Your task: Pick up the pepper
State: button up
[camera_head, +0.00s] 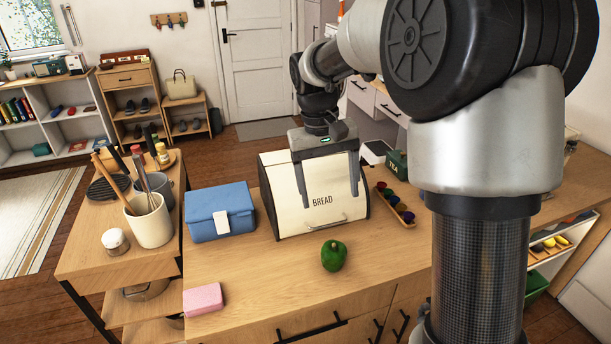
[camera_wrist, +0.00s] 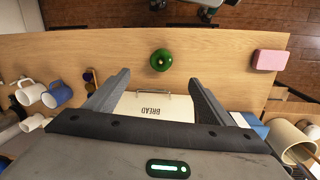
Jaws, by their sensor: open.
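The green pepper (camera_head: 334,255) stands on the wooden counter in front of the cream bread box, near the counter's front edge. It also shows in the wrist view (camera_wrist: 161,60), beyond my fingertips and roughly centred between them. My gripper (camera_head: 331,196) is open and empty, with its fingers pointing down. In the head view it overlaps the bread box. In the wrist view my gripper (camera_wrist: 158,85) has its two fingers wide apart, with the bread box front between them. The pepper is apart from my gripper and fully visible in both views.
The bread box (camera_head: 290,215) stands directly behind the pepper. A blue box (camera_head: 205,225) is to its left and a pink block (camera_head: 203,299) lies front left. A small tray (camera_head: 409,220) with colored items lies right of the bread box. The counter around the pepper is clear.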

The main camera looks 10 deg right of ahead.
notch_tip(320, 180, down, 3)
jog(key=w, duration=0.2)
send_near(333, 244)
jog(key=shift+g, duration=0.3)
jog(key=f, duration=0.3)
jog(key=d+f, duration=0.1)
jog(key=f, duration=0.1)
jog(key=shift+w+p, duration=0.1)
jog(key=shift+p, duration=0.2)
jog(key=shift+s+d+f+p, duration=0.1)
jog(key=shift+s+f+p, duration=0.05)
jog(key=shift+f, duration=1.3)
jog(key=shift+s+d+f+p, duration=0.1)
jog(key=shift+d+f+p, duration=0.05)
jog(key=shift+f, duration=1.35)
jog(key=c, duration=1.1)
